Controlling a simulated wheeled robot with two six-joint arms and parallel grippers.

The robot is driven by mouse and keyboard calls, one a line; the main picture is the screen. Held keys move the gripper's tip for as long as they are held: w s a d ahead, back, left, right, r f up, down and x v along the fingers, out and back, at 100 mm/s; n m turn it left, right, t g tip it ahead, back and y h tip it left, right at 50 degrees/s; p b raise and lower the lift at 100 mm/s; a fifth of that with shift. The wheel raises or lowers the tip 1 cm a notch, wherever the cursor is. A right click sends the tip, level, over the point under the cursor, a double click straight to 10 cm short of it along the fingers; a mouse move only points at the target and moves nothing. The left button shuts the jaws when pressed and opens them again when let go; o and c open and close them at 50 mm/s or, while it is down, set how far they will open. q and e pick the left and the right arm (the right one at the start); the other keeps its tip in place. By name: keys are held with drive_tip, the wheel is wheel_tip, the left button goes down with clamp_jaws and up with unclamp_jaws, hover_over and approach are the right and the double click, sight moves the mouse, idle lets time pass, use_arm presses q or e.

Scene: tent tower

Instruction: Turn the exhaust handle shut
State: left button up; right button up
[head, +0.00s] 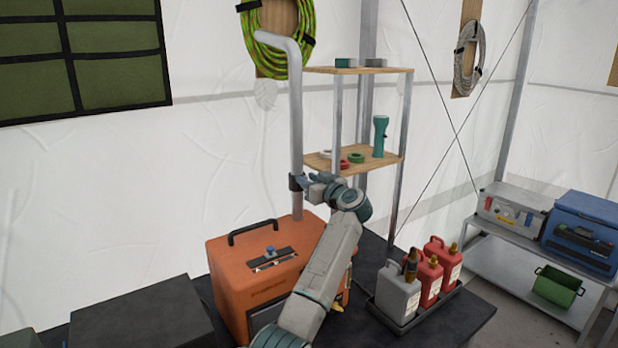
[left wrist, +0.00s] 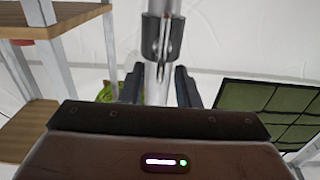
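A grey exhaust pipe (head: 297,115) rises from the orange generator (head: 225,270) and bends over at the top. A dark collar (head: 295,182) sits around the pipe, and it also shows in the left wrist view (left wrist: 153,38). A thin handle (left wrist: 161,72) points from the collar toward my wrist camera. My left gripper (head: 312,182) is right beside the collar. In the left wrist view, its two dark fingers (left wrist: 159,82) are apart, one on each side of the handle's line; I see no contact. The handle is hard to make out in the head view. My right gripper is not in view.
A shelf rack (head: 392,155) with a teal flashlight (head: 380,136) stands close behind my left arm. A black tray (head: 410,318) with canisters is to the right. A coiled yellow-green hose (head: 262,55) hangs behind the pipe. A dark box (head: 140,315) stands at lower left.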

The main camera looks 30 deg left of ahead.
use_arm(q)
drive_tip(key=shift+a, duration=0.1)
clamp_jaws()
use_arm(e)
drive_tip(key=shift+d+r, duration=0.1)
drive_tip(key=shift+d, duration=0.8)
